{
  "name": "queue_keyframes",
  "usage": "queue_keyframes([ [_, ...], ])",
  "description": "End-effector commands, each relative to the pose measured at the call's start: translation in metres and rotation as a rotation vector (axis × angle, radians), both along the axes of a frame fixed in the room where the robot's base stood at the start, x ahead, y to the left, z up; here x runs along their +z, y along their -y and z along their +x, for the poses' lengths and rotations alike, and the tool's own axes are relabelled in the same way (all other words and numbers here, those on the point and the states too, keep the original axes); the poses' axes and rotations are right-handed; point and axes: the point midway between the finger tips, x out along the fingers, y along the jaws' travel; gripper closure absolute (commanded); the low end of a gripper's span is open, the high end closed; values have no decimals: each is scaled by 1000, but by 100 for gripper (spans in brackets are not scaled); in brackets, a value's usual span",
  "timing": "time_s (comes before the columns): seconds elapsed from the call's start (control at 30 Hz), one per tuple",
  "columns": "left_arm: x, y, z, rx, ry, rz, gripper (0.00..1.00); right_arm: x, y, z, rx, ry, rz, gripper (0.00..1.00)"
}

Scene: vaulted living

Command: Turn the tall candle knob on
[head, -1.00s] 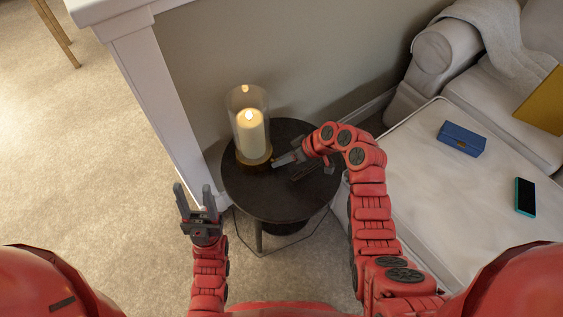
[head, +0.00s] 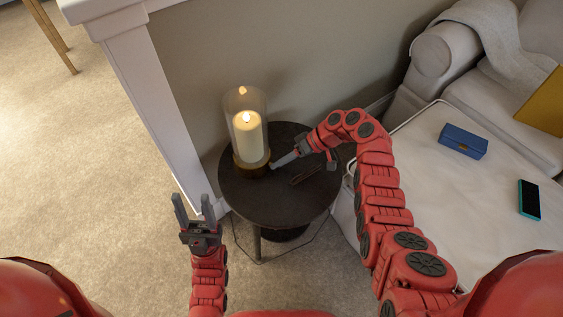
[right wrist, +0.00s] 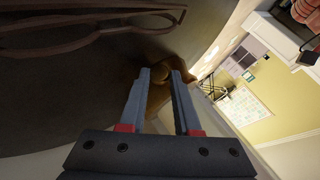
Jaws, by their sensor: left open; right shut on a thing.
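The tall candle (head: 247,138) is cream coloured, stands upright in a clear glass cylinder on a brass base (head: 248,168), and shows a bright flame at its top. It is on the round dark side table (head: 275,207). My right gripper (head: 274,165) reaches in from the right, low beside the base. In the right wrist view its fingers (right wrist: 160,75) are close together on a small brass knob (right wrist: 160,88), partly hidden between them. My left gripper (head: 193,205) is open and empty, left of the table and apart from it.
Brown-framed glasses (head: 308,174) lie on the table under my right gripper; they also show in the right wrist view (right wrist: 70,28). A white post (head: 165,120) and wall edge the table.

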Motion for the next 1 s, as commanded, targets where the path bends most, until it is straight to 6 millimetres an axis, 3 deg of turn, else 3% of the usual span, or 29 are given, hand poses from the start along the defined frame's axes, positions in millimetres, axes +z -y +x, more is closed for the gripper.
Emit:
queue_keyframes([
  [0.17, 0, 0, 0, 0, 0, 0, 50, 0, 0, -1, 2, -1, 0, 100],
  [0.2, 0, 0, 0, 0, 0, 0, 50, -1, 0, -1, 2, -1, 0, 65],
  [0.37, 0, 0, 0, 0, 0, 0, 50, 0, 0, 0, 1, 0, -1, 39],
  [1.0, 1, 0, 0, 0, 0, 0, 50, 0, 1, 0, -2, 8, -6, 39],
])
